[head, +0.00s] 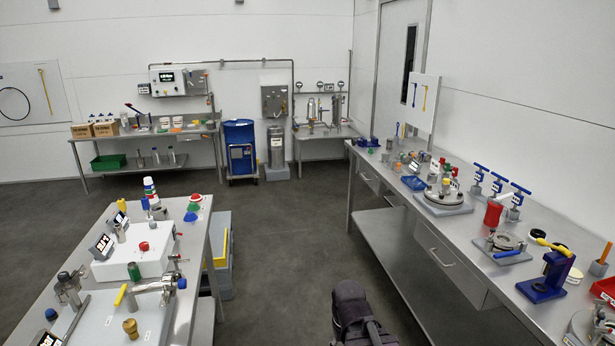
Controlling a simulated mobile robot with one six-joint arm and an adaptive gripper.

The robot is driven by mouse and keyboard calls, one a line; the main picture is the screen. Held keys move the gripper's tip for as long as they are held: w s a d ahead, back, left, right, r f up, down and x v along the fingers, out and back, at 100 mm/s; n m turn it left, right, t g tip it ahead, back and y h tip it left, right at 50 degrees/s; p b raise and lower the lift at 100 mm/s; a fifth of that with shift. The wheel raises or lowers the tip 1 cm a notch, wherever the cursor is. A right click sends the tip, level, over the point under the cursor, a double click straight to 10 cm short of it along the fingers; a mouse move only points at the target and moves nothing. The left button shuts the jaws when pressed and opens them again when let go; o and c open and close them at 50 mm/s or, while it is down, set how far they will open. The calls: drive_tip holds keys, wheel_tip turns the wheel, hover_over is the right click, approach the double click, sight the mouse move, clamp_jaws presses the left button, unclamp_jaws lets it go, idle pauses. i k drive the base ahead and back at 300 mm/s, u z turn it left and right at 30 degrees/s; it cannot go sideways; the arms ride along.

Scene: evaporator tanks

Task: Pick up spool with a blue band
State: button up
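I cannot pick out a spool with a blue band for certain in the head view; many small parts on the benches are too small to tell apart. Part of my dark arm shows at the bottom edge, right of centre, over the floor. My gripper cannot be made out, so its fingers and anything in them are not shown.
A long steel bench (447,230) with valves, clamps and a red cup (493,213) runs along the right wall. A left bench (205,262) carries a white box (135,259) and fittings. A blue drum (239,135) stands at the back. The middle floor (290,240) is clear.

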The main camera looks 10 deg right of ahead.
sight(428, 156)
drive_tip(key=u, duration=0.05)
drive_tip(key=i, duration=6.1)
